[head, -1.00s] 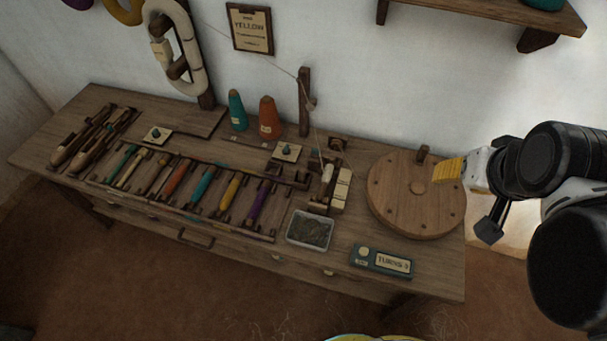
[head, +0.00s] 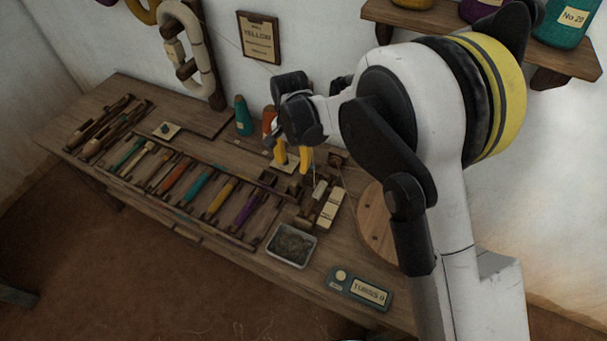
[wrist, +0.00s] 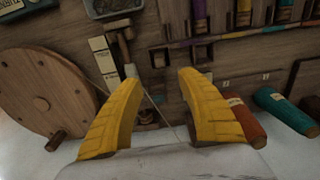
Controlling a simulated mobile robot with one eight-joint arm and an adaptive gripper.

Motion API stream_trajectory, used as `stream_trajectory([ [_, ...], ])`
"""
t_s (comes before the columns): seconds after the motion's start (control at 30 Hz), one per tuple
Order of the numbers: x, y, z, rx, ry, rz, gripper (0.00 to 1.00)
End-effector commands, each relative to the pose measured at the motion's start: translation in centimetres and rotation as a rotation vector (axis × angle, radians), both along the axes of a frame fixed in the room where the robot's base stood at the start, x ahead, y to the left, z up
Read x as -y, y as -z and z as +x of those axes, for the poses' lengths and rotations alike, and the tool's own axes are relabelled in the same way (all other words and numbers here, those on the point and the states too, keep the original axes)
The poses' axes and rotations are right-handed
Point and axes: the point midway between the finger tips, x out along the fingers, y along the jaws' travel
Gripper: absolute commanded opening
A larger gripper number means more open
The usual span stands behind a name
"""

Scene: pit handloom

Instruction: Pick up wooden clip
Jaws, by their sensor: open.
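A small dark wooden piece (head: 338,158) lies at the back of the bench, right of my gripper in the head view. In the wrist view a dark brown rounded piece (wrist: 147,116) shows low between the fingers. I cannot tell for sure that either is the wooden clip. My gripper (head: 293,158) has yellow fingers, spread and empty, above the back of the bench by the orange cone. In the wrist view the spread fingers (wrist: 158,78) frame a strip of bench with nothing held. The arm hides part of the bench's right side.
A teal cone (head: 242,117) and an orange cone (head: 268,122) stand near the wall. A rack of coloured bobbins (head: 172,184), a grey tray (head: 291,245) and a turns counter (head: 360,288) lie in front. A round wooden disc (head: 374,225) is right, partly hidden. A shelf (head: 420,17) hangs above.

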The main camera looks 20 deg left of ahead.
Motion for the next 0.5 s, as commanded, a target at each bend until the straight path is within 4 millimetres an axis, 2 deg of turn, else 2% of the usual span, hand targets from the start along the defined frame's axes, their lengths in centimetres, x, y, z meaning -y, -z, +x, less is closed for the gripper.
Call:
stream_trajectory([
  [0.13,-1.2,1.7,-0.6,-0.012,0.003,-0.011,0.45],
  [0.27,-1.2,3.2,-0.6,-0.013,0.004,-0.012,0.45],
  [0.5,-1.1,7.0,-0.5,-0.013,0.003,-0.011,0.45],
])
